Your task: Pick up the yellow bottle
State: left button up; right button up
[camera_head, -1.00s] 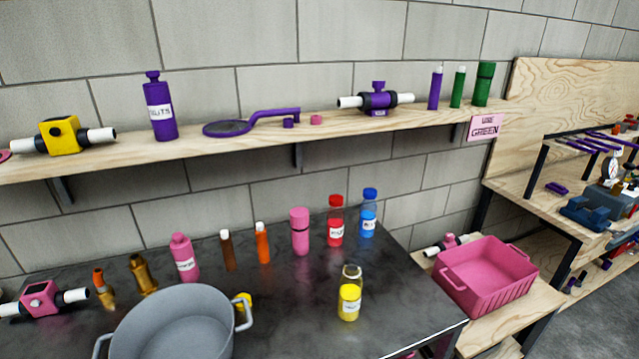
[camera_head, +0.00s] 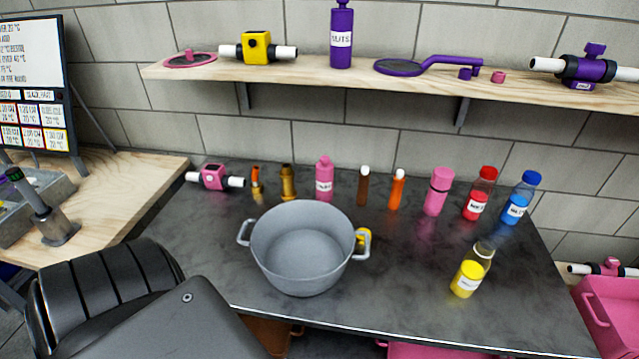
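The yellow bottle (camera_head: 471,270) stands on the dark table at the right, near its front edge. It is clear glass with yellow contents in its lower part and a white label. A small yellow item (camera_head: 364,238) sits partly hidden behind the right handle of the grey pot. Neither of my grippers shows in the head view. A black arm link of mine fills the lower left of the picture.
A large grey pot (camera_head: 303,252) stands left of the yellow bottle. A red bottle (camera_head: 479,194), a blue bottle (camera_head: 520,198) and a pink bottle (camera_head: 438,191) stand behind it. A pink crate (camera_head: 609,318) is at the far right. The table (camera_head: 410,290) is bare between pot and bottle.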

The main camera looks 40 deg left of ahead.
aim_at(477, 264)
jog(key=k, duration=0.7)
jog(key=u, duration=1.05)
jog(key=i, duration=0.5)
jog(key=u, duration=0.05)
